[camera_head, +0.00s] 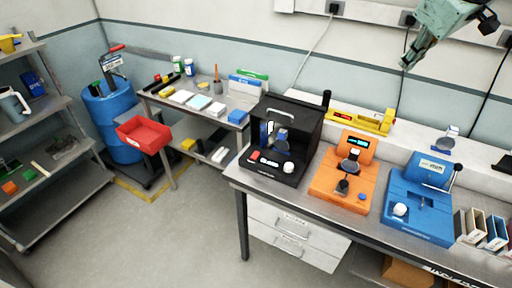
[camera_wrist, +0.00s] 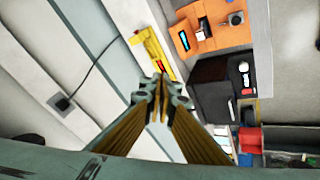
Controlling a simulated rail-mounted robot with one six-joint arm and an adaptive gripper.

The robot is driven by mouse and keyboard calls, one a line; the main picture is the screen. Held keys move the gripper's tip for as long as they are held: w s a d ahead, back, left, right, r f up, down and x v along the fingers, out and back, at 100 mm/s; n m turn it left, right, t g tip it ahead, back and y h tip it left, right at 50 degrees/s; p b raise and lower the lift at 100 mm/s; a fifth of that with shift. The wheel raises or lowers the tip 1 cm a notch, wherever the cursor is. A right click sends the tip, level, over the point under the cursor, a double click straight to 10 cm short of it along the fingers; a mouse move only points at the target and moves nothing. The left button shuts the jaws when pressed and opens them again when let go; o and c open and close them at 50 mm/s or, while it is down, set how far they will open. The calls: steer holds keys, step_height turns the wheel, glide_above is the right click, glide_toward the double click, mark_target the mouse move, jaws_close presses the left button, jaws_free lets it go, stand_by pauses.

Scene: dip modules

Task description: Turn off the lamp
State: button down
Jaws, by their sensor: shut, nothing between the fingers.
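I cannot tell for sure which thing is the lamp. A black box-shaped device (camera_head: 302,113) stands at the left of the workbench, with a red part and a white knob (camera_head: 288,168) low on its front; a blurred item sits in its recess. It also shows in the wrist view (camera_wrist: 210,72). A yellow device (camera_head: 371,122) with a small red display lies behind, along the wall; it also shows in the wrist view (camera_wrist: 146,50). My gripper (camera_wrist: 158,82) is shut and empty, its tips overlapping the yellow device's edge in the picture. In the head view it hangs high at upper right.
An orange device (camera_head: 335,182) and a blue device (camera_head: 412,207) with a white knob and a lever stand to the right on the workbench (camera_head: 241,176). Small binders are at the far right. A side table, red bin (camera_head: 143,134), blue barrel and shelf stand left. Cables hang on the wall.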

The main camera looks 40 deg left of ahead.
steer(key=s+a+f+n+g+p, duration=0.1)
steer(key=a+f+n, duration=0.2)
steer(key=a, duration=0.3)
steer(key=a+f+n+g, duration=0.1)
steer(key=a+f+n, duration=0.3)
steer(key=a, duration=0.2)
steer(key=n+g+h+p, duration=0.3)
steer(key=n, duration=1.4)
glide_above(256, 152)
steer(key=s, duration=0.2)
step_height(256, 152, down, 22)
steer(key=shift+s+d, duration=0.15)
steer(key=shift+d, duration=0.1)
steer(key=shift+f, duration=0.15)
steer(key=shift+w+a+f, duration=0.1)
steer(key=shift+w+f, duration=0.2)
steer(key=shift+f, duration=1.95)
steer(key=shift+w+f, duration=0.25)
steer(key=shift+f, duration=2.05)
steer(key=shift+w+a+f, duration=0.1)
steer(key=shift+w+f, duration=0.2)
steer(key=shift+f, duration=1.95)
